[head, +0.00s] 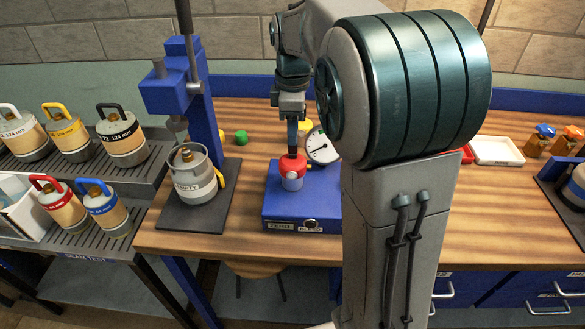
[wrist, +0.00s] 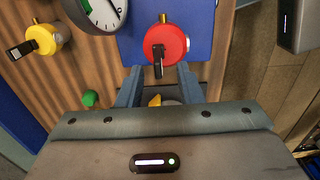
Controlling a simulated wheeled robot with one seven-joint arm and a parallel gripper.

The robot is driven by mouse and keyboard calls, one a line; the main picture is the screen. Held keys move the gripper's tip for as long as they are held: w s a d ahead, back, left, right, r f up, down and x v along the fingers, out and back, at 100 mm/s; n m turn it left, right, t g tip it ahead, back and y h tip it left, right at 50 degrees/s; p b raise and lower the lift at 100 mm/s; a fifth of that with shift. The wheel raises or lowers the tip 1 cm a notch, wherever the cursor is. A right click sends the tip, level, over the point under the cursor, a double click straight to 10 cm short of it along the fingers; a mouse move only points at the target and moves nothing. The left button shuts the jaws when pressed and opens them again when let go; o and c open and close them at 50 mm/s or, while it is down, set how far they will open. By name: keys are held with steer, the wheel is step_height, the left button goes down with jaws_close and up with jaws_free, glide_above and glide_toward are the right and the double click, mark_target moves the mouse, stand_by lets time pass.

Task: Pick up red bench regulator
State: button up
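In the wrist view the regulator (wrist: 159,38) is a round red body with a brass stem and a black lever. My gripper (head: 292,150) points down above it in the head view; its fingertips overlap the regulator's top there. In the wrist view my gripper (wrist: 158,70) is open, with one finger on each side and the regulator just past the tips. Nothing is visibly held, and I cannot tell whether the fingers touch it.
A white dial gauge (head: 320,147) stands close behind the scale. A yellow regulator (wrist: 44,38) lies near it, and a green knob (head: 241,137) is farther left. A grey gas canister (head: 195,187) stands on a dark stand at left. Wooden bench between is clear.

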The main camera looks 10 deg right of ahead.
mark_target(293, 152)
step_height(293, 152, down, 5)
steer(key=shift+w+r+p, duration=0.1)
steer(key=shift+r+p, duration=0.1)
steer(key=shift+p, duration=0.15)
jaws_close()
stand_by(1.2)
